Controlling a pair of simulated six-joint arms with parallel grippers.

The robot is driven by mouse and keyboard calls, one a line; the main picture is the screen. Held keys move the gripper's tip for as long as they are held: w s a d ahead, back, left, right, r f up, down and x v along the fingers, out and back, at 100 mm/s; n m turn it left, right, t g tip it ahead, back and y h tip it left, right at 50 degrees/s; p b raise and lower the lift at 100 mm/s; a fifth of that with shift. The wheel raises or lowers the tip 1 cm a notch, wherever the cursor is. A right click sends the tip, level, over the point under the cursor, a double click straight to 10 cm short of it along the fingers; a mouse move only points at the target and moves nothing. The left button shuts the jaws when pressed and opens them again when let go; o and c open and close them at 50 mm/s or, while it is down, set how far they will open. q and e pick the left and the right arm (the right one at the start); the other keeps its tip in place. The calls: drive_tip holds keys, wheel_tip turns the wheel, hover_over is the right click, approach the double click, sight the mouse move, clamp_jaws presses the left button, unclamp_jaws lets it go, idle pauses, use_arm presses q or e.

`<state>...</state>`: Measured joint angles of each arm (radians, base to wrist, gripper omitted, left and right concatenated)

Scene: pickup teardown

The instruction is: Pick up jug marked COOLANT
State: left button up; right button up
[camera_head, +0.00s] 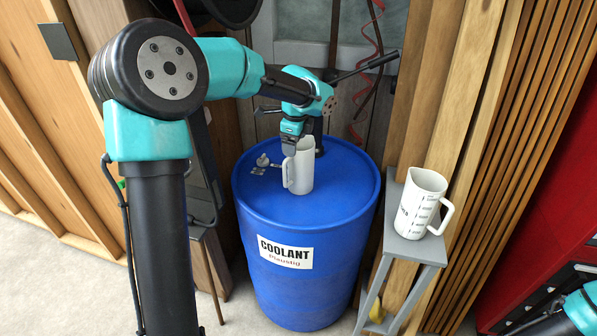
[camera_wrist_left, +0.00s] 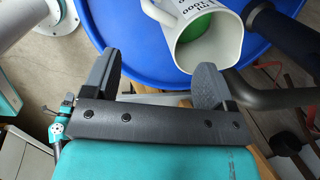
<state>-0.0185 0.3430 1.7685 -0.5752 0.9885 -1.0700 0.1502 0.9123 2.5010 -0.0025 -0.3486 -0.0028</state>
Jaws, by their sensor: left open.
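A white jug (camera_head: 301,168) stands upright on the blue drum, handle to the left. The blue drum (camera_head: 250,205) carries the label COOLANT (camera_head: 285,252). A second white jug (camera_head: 420,203) with scale marks stands on a grey stand to the right; its lettering is unclear. My left gripper (camera_head: 289,147) is at the upper left of the drum's jug. In the left wrist view its jaws (camera_wrist_left: 155,75) are open and empty, the jug beyond the right finger. My right gripper is not in view.
The grey stand (camera_head: 410,243) is close to the drum's right side. Wooden slats (camera_head: 505,130) rise behind it and a red cabinet (camera_head: 560,200) is at the far right. A small metal fitting (camera_head: 262,160) sits on the drum's top.

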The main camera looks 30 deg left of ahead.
sight(296, 170)
use_arm(q)
drive_tip(key=shift+w+a+f, duration=0.1)
drive_tip(key=shift+w+f, duration=0.05)
drive_tip(key=shift+f, duration=0.7)
drive_tip(key=shift+w+a+f, duration=0.1)
drive_tip(key=shift+f, duration=0.7)
drive_tip(key=f, duration=0.1)
drive_tip(key=a+f, duration=0.1)
drive_tip(key=f, duration=0.1)
drive_tip(key=w+f, duration=0.1)
drive_tip(key=f, duration=0.1)
drive_tip(key=shift+a, duration=0.15)
drive_tip(key=shift+s, duration=0.1)
clamp_jaws()
drive_tip(key=shift+r, duration=0.1)
